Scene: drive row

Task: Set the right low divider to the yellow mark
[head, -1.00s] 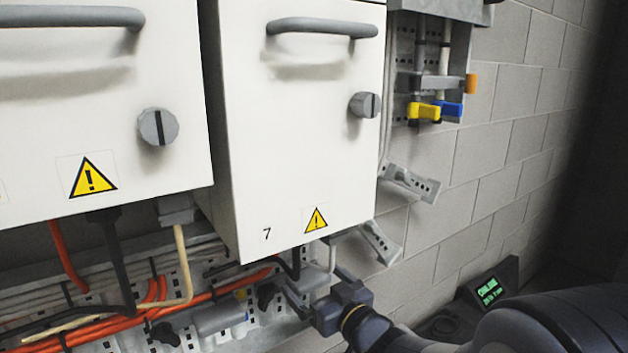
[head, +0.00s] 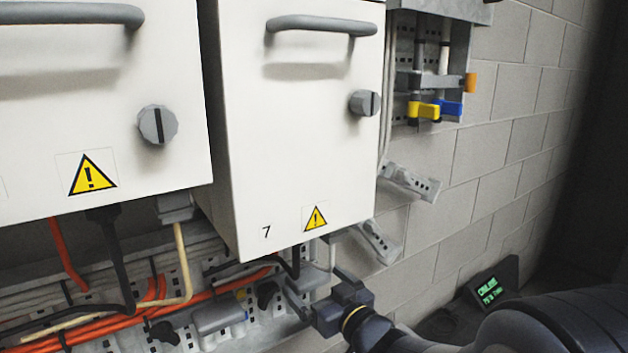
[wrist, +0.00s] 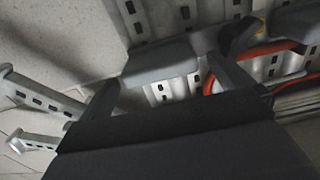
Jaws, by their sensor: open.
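The right low divider appears to be the grey block (head: 313,279) on the slotted rail below cabinet 7. A second grey block (head: 220,315) sits further left, with a small yellow mark (head: 240,294) beside it. My gripper (head: 318,288) is open at the right block, with its fingers around its near side. In the wrist view the right block (wrist: 160,62) lies between and just beyond my fingertips (wrist: 168,78). No gap or contact can be told for certain. A faint yellowish patch (wrist: 262,14) shows near the top of the wrist view.
Cabinet 7 (head: 300,140) hangs close above my gripper. Orange cables (head: 110,316) run along the rail to the left. Black knobs (head: 267,294) stick out of the rail. Grey brackets (head: 410,184) project from the block wall on the right. A small lit display (head: 490,287) stands behind my arm.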

